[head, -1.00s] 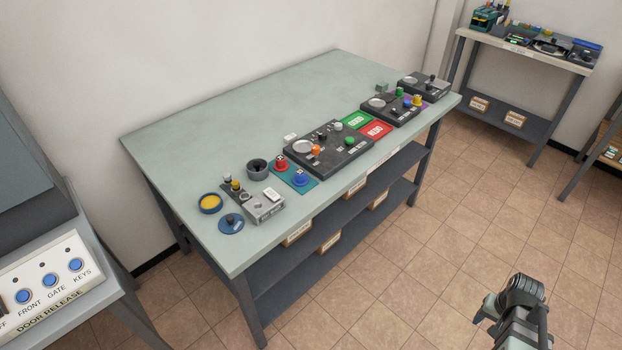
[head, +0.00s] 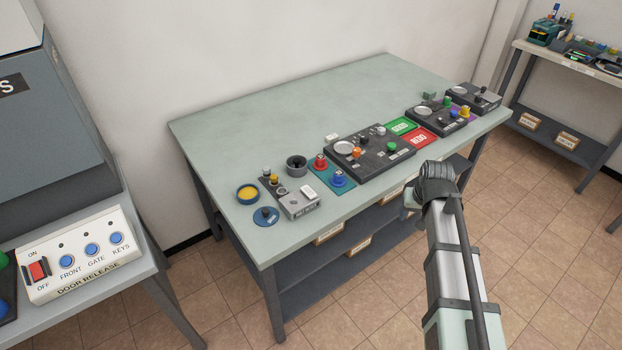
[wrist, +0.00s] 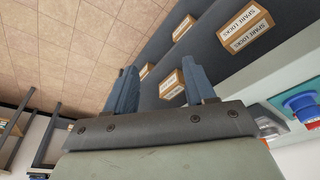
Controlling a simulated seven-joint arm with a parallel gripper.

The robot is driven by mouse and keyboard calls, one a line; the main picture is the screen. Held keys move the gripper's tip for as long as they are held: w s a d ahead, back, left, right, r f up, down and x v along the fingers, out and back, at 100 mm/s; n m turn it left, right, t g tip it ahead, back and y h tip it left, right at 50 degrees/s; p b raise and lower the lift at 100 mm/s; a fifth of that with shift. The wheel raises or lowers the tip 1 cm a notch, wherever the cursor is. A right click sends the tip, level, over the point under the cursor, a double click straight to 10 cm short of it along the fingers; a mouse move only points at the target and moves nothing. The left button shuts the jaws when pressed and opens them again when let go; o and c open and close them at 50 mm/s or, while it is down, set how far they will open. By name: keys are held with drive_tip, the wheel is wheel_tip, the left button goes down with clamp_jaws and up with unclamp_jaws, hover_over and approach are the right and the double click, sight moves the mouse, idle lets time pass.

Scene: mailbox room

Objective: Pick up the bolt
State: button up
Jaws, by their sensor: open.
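I cannot pick out the bolt for certain; several small knob-like and peg-like pieces stand on the grey-green table (head: 290,105) in the head view. They include a dark-knobbed blue disc (head: 265,216), small pieces on a dark strip (head: 272,183), a red knob (head: 320,161) and a blue knob (head: 338,180). My gripper (wrist: 158,66) is open and empty in the wrist view, its two blue-grey fingers apart. It is at the table's front side, facing the lower shelves. In the head view my arm's end hides part of the front edge.
Black panels (head: 400,160) with knobs and dishes line the table, with green (head: 402,127) and red (head: 421,136) cards between. Labelled boxes (wrist: 245,27) sit on the shelves below. A door-release panel (head: 80,255) stands at left. The table's back half is clear.

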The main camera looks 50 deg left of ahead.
drive_tip(key=s+a+r+n, duration=0.1)
drive_tip(key=s+a+r, duration=0.25)
drive_tip(key=a, duration=0.25)
drive_tip(key=s+a+r+n+y, duration=0.1)
drive_tip(key=s+a+r, duration=0.1)
drive_tip(key=s+a, duration=0.3)
drive_tip(key=s+a+r+n, duration=0.1)
drive_tip(key=s+a+r, duration=0.25)
drive_tip(key=a, duration=0.25)
drive_tip(key=n+y, duration=0.1)
drive_tip(key=n, duration=0.2)
approach(274, 177)
drive_tip(key=shift+g, duration=0.4)
drive_tip(key=shift+w+x, duration=0.2)
drive_tip(key=shift+x, duration=1.95)
drive_tip(key=shift+w+x, duration=0.15)
drive_tip(key=shift+x, duration=2)
clamp_jaws()
